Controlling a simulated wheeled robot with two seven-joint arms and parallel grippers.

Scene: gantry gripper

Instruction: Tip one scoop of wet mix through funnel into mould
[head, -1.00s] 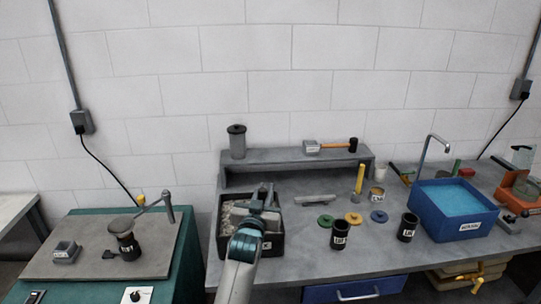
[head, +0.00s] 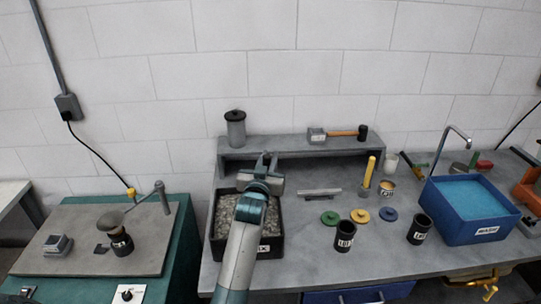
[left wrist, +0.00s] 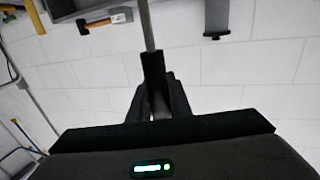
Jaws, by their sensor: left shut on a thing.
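My left gripper (head: 266,166) is above the back of the black tub (head: 269,247) of grey wet mix (head: 227,214). In the left wrist view, the gripper (left wrist: 158,98) is shut on the black handle (left wrist: 152,66) of a tool with a thin grey shaft (left wrist: 147,25). This is probably the scoop; its bowl is out of that view, so its load cannot be told. The brownish funnel (head: 109,221) sits at a black mould (head: 122,244) on the left bench. My right gripper is not in view.
The left bench plate (head: 60,215) also holds a small grey block (head: 57,244) and a post with an arm (head: 161,195). Black labelled cups (head: 345,238), coloured discs (head: 360,215) and a blue wash tub (head: 470,228) stand right. A raised shelf (head: 290,148) lies behind the mix tub.

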